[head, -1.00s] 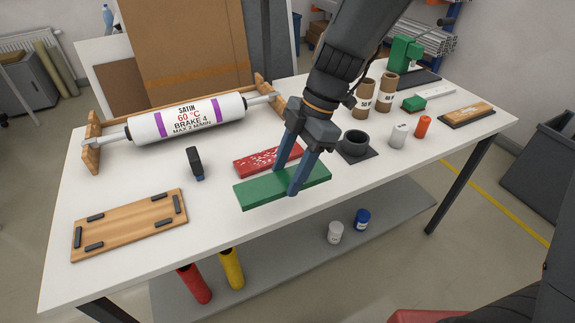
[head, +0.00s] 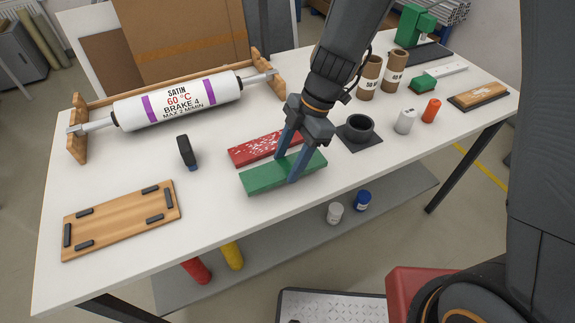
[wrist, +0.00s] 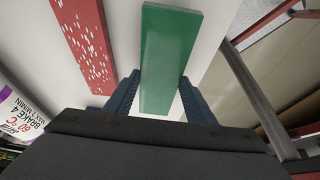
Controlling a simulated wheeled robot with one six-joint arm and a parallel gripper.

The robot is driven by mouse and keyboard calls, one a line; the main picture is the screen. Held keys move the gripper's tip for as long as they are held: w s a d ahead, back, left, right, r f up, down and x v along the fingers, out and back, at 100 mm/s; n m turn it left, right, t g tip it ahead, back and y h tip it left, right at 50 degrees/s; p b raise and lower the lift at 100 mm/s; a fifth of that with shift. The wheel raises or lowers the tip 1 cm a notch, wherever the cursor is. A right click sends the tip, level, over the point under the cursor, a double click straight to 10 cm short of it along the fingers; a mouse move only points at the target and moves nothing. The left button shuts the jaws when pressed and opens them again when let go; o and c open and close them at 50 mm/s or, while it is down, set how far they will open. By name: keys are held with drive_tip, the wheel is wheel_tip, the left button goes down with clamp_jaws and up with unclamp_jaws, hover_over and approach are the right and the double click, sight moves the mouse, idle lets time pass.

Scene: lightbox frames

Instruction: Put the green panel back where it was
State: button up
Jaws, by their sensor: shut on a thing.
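The green panel (head: 262,179) is a flat rectangular bar near the front edge of the white table. My gripper (head: 285,167) is shut on it, with one finger on each long side. The wrist view also shows the green panel (wrist: 170,55) between the two blue fingers (wrist: 158,98). I cannot tell for sure whether it is lifted off the table. A red panel with white specks (head: 262,149) lies just behind it. A wooden board with black corner strips (head: 122,220) lies empty at the table's left front.
A labelled roller (head: 180,102) rests on a wooden stand at the back left. A black clamp-like tool (head: 185,152) stands between the roller and board. A black cup (head: 358,128), a white jar (head: 405,121) and an orange jar (head: 431,110) stand right. Table around the board is clear.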

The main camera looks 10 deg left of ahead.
sight(290, 165)
drive_tip(key=shift+f, duration=1.4)
drive_tip(key=shift+f, duration=0.1)
drive_tip(key=o, duration=1.2)
